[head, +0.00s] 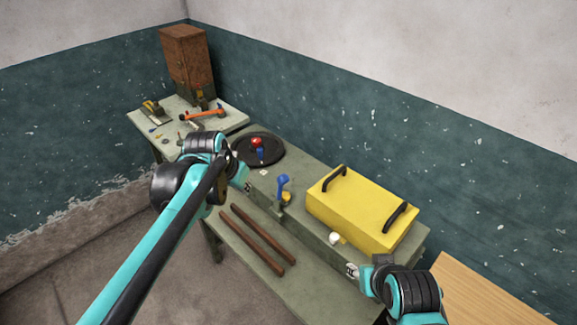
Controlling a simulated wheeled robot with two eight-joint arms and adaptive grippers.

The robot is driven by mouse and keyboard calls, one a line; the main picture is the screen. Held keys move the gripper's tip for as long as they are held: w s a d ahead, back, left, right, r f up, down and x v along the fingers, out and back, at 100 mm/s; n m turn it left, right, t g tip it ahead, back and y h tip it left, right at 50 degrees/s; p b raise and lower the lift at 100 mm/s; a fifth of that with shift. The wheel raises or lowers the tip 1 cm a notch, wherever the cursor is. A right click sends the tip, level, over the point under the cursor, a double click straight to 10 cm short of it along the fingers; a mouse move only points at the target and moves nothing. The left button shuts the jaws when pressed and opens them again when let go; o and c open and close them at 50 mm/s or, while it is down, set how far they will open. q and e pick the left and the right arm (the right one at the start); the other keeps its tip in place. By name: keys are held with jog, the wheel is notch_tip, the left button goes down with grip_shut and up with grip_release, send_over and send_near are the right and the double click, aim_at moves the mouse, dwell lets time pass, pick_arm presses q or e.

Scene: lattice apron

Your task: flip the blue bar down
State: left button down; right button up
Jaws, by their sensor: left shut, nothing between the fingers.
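The blue bar (283,183) stands up, slightly tilted, from a small yellow mount at the front edge of the green-grey bench. My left gripper (247,185) is small in the head view, just left of the blue bar and apart from it. It is shut and empty, and my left arm partly hides it. My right gripper (351,270) is at the bench's front right, below the yellow box. Its fingers are too small to tell whether it is open or shut.
A yellow box (345,208) with two black handles stands right of the bar. A white knob (335,238) is in front of it. A dark round plate (273,155) with red and blue pieces lies behind. Two brown bars (262,243) lie lower down. Tools lie on the far-left table.

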pick_arm(q)
jog(key=w+d+r+m+g+p, duration=0.1)
jog(key=w+d+m+p, duration=0.35)
jog(key=w, duration=0.85)
jog(key=w+d+f+g+h+p, duration=0.1)
jog(key=w+d+f+p, duration=0.4)
jog(key=w, duration=0.4)
jog(key=d+f+m, duration=0.1)
jog(key=d, duration=0.1)
jog(key=shift+w+d+f+g+h, duration=0.25)
jog(key=shift+w+d+g+h, duration=0.05)
jog(key=shift+d, duration=0.1)
notch_tip(320, 180, down, 9)
jog(key=shift+s+a+f, duration=0.15)
jog(key=shift+f, duration=0.05)
jog(key=shift+s+a, duration=0.1)
